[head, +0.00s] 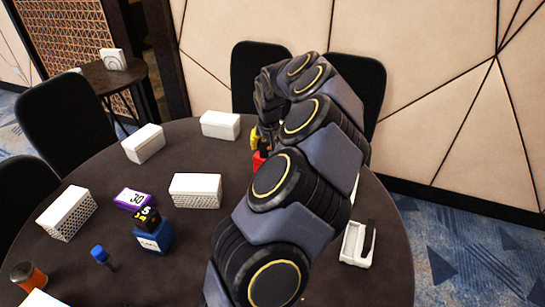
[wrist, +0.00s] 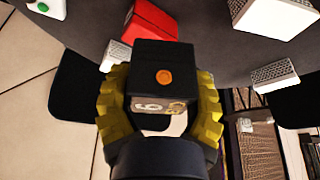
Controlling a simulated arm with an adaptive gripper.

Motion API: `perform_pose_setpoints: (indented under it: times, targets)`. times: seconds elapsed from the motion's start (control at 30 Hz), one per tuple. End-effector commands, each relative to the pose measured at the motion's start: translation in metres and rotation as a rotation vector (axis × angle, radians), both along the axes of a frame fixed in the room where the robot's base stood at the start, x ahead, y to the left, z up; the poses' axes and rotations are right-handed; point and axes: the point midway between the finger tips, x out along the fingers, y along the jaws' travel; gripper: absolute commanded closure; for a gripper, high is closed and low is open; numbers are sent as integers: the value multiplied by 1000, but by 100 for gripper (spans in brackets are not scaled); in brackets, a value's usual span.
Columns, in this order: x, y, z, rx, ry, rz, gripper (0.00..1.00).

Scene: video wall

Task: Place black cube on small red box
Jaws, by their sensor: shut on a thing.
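My gripper (wrist: 160,108) has its yellow fingers closed on the sides of a black cube (wrist: 147,55) with an orange dot on one face and pale markings on another. In the head view, my gripper (head: 259,139) is at the far side of the round table, mostly hidden behind my arm. The small red box (wrist: 152,19) is just beyond the held cube in the wrist view, partly covered by it. A bit of the red box (head: 259,158) shows below the gripper in the head view. I cannot tell whether cube and box touch.
Another black cube (head: 147,219) with markings sits on a blue box (head: 153,239), near a purple box (head: 133,199). Several white boxes, such as one at the back (head: 220,125), stand around the dark table. A white tray (head: 355,244) holds a black object at right.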

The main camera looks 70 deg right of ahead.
Motion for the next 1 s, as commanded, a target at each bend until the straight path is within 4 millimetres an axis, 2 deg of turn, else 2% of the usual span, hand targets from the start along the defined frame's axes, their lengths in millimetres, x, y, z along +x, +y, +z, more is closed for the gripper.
perform_pose_setpoints:
  times: [0.17,0.87,1.0]
  targets:
    - [-8,-5,-1,1,2,-26,80]
    - [19,-80,-38,0,11,-29,80]
    - [23,-93,-51,-1,11,-28,80]
